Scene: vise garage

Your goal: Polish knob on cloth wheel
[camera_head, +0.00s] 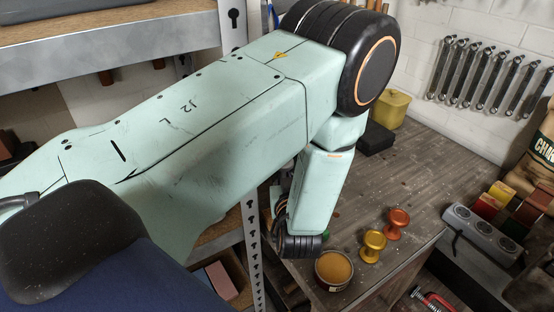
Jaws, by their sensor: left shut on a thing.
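My left arm comes in from the left and bends down over the bench. Only dark parts of my left gripper (280,232) show beside the wrist. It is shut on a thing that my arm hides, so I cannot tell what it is. A gold knob (372,246) and a copper-orange knob (397,223) stand apart on the bench, to the right of the wrist. A round tin (333,270) with a yellow-orange filling sits in front of them. I cannot make out a cloth wheel. My right gripper is not in view.
The grey wooden bench (432,185) has free room behind the knobs. A yellow container (391,108) stands at its back. A grey block with round dials (482,232) is at the right. Wrenches (485,75) hang on the wall. Metal shelving (252,235) stands close on the left.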

